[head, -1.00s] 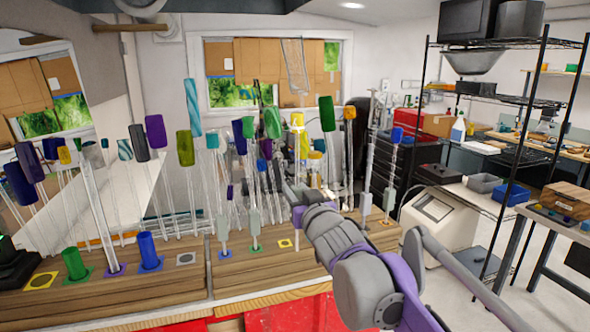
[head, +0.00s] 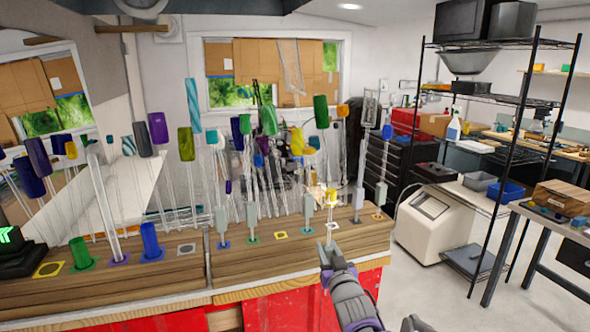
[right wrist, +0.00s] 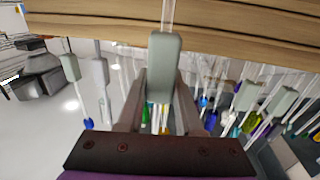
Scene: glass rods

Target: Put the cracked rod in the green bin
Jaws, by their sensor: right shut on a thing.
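My right gripper (head: 327,252) is low at the bench's front edge in the head view. In the right wrist view its fingers (right wrist: 161,85) are closed around a grey-green block (right wrist: 164,55). A clear glass rod (right wrist: 168,14) runs from that block towards the wooden bench. I cannot make out a crack on any rod. A short green open holder (head: 80,252) stands on a green square at the bench's left; I cannot tell if this is the green bin. My left gripper is out of view.
The wooden bench (head: 130,285) carries many upright glass rods with coloured caps. Grey blocks stand on several rods (head: 252,213). A black device (head: 18,255) sits at far left. Floor at right (head: 420,290) is clear.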

